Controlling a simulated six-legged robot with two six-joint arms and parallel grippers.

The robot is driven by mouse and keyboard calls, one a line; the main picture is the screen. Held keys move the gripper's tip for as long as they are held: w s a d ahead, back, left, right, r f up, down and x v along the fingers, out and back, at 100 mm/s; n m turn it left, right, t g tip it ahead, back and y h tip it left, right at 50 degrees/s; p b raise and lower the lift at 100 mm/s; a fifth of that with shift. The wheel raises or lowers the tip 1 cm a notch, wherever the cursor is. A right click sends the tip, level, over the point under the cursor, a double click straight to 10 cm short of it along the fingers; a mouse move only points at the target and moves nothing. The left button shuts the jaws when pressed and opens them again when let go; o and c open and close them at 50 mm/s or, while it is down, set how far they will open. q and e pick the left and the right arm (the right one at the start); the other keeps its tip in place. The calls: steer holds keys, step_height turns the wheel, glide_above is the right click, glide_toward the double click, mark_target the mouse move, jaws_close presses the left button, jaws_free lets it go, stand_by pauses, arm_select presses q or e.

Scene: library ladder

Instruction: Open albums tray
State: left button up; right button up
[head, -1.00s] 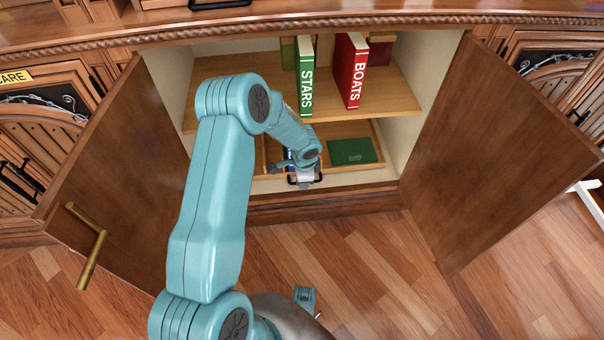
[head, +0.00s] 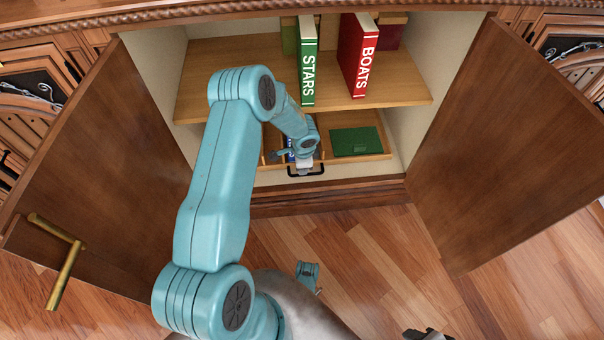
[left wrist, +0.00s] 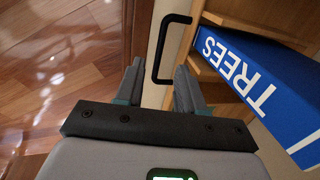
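The albums tray (head: 372,157) is a shallow wooden tray low in the open cabinet, under the shelf. It holds a green book (head: 355,141) and a blue book, whose cover reads TREES in the left wrist view (left wrist: 262,82). A black bar handle (head: 318,172) is on the tray's front. My left gripper (head: 305,167) is at this handle. In the left wrist view the fingers (left wrist: 158,70) are apart, with the handle (left wrist: 160,48) at and just beyond the fingertips; I cannot tell whether they touch it. A dark part at the bottom edge (head: 428,334) may be my right gripper.
Two cabinet doors stand open, the left door (head: 95,180) with a brass handle (head: 62,265) and the right door (head: 500,150). The shelf (head: 400,85) above carries a green STARS book (head: 307,60) and a red BOATS book (head: 358,55). Wood floor lies in front.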

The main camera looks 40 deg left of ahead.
arm_select(q)
steer(key=f, duration=0.2)
steer(key=f+b, duration=0.1)
steer(key=f, duration=0.2)
steer(key=w+a+f+b, duration=0.1)
steer(key=f, duration=0.1)
steer(key=shift+a+f, duration=0.1)
steer(key=shift+f, duration=0.2)
arm_select(e)
steer(key=f, duration=0.1)
steer(key=w+f, duration=0.1)
steer(key=f, duration=0.1)
steer(key=shift+w+d+t, duration=0.3)
steer(key=shift+w+d, duration=0.05)
arm_select(q)
jaws_close()
